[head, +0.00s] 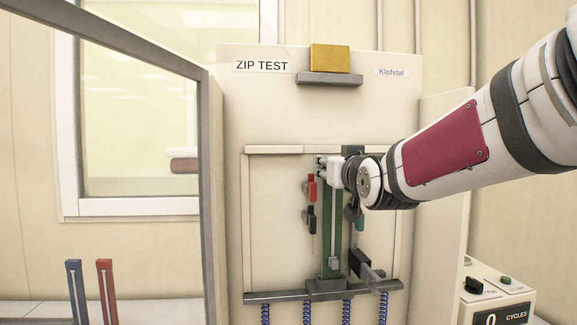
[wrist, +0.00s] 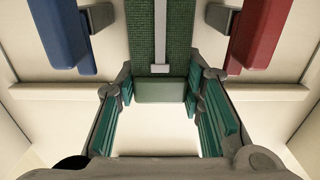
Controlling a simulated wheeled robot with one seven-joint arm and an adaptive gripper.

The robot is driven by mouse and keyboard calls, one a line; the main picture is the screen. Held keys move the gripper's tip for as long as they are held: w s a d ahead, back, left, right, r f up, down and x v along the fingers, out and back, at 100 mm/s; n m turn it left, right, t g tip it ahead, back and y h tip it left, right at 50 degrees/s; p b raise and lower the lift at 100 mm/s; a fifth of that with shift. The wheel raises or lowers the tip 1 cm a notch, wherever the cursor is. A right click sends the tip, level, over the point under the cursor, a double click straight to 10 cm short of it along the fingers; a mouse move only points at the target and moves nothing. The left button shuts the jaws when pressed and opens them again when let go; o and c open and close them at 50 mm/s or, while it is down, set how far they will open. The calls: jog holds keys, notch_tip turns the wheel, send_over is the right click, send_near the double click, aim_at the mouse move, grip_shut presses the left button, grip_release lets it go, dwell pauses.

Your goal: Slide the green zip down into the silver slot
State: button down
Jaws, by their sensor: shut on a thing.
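The green zip (head: 327,228) is a long upright strip with a pale line down its middle, in front of the machine's panel in the head view. Its lower end is at the grey-silver slot block (head: 325,288) on the bar. How deep it sits there I cannot tell. My gripper (head: 354,214) is beside the strip, partly hidden by my wrist. In the wrist view my gripper's teal-padded fingers (wrist: 160,90) are closed around the green end of the zip (wrist: 174,38). A small silver slider shows on the pale line. The slot is not clear in the wrist view.
A red part (head: 312,187) hangs left of the zip. Blue and red blocks (wrist: 262,35) flank it in the wrist view. Blue springs (head: 265,313) hang below the bar. A blue and a red zip (head: 106,290) stand lower left. A grey frame post stands left; a control box sits lower right.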

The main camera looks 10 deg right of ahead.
jog(key=shift+f+b, duration=0.5)
jog(key=shift+f, duration=0.25)
jog(key=c, duration=1)
grip_release()
jog(key=s, duration=1.2)
jog(key=shift+f, duration=0.1)
jog(key=s+f+g, duration=0.4)
jog(key=s+f, duration=0.3)
jog(key=s+f+g, duration=0.4)
jog(key=s+f, duration=0.4)
jog(key=s+f+g, duration=0.4)
jog(key=s+f, duration=0.3)
jog(key=shift+s+f+g, duration=0.2)
jog(key=shift+f+g, duration=0.1)
jog(key=shift+g, duration=0.1)
